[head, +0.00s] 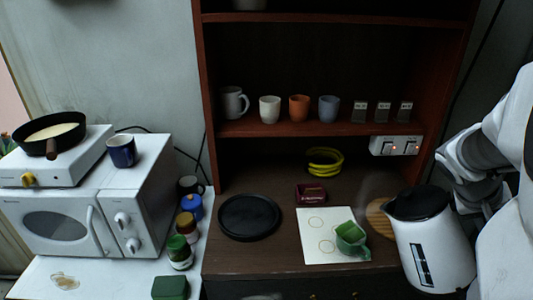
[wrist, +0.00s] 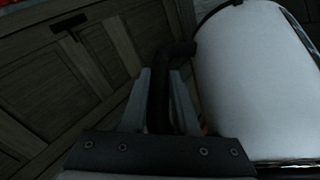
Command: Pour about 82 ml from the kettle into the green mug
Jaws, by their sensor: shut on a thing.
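The white kettle (head: 432,245) with a black lid is at the right of the head view, at the counter's right front, its top leaning a little left. In the wrist view my gripper (wrist: 162,100) is shut on the kettle's black handle, and the white body (wrist: 250,80) fills the right side. In the head view the fingers are hidden. The green mug (head: 351,240) is on a white sheet (head: 315,250), left of the kettle and apart from it. I cannot see liquid in the mug, nor any stream.
A round wooden mat (head: 377,216) lies behind the kettle. A black round plate (head: 250,217), a small dark red box (head: 311,193) and a yellow coil (head: 325,160) are on the counter. Mugs and cups stand on the shelf above. A microwave (head: 70,220) stands at the left.

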